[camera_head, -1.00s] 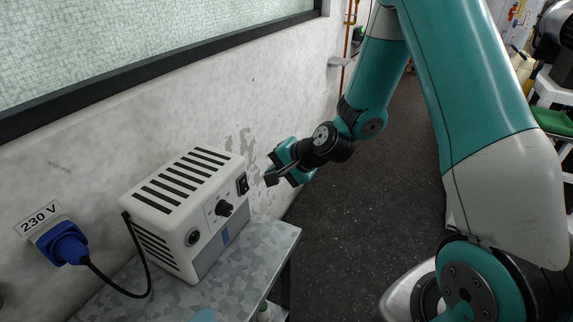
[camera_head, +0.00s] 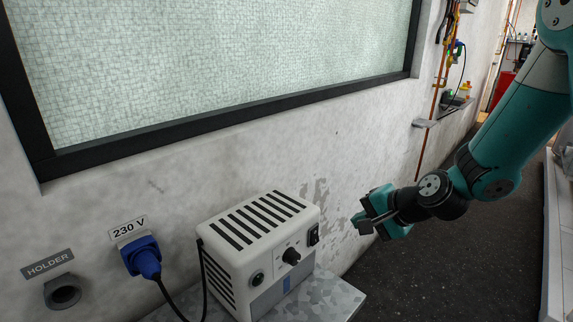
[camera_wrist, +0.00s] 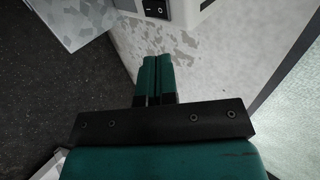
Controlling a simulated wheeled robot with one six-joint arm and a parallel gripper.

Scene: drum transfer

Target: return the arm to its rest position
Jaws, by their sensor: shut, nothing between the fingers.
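My gripper (camera_head: 366,226) is in the head view, to the right of the white slotted box and apart from it. My teal arm reaches in from the upper right. In the wrist view, my gripper's two teal fingers (camera_wrist: 158,62) lie side by side, shut and empty. They point toward the bare wall.
The white box (camera_head: 262,240) with knobs and a switch stands on a grey metal table (camera_head: 335,298) against the wall. A blue plug (camera_head: 142,258) with a cable and a round holder (camera_head: 62,292) are at left. A window (camera_head: 220,60) is above. Dark floor (camera_head: 420,270) lies open at right.

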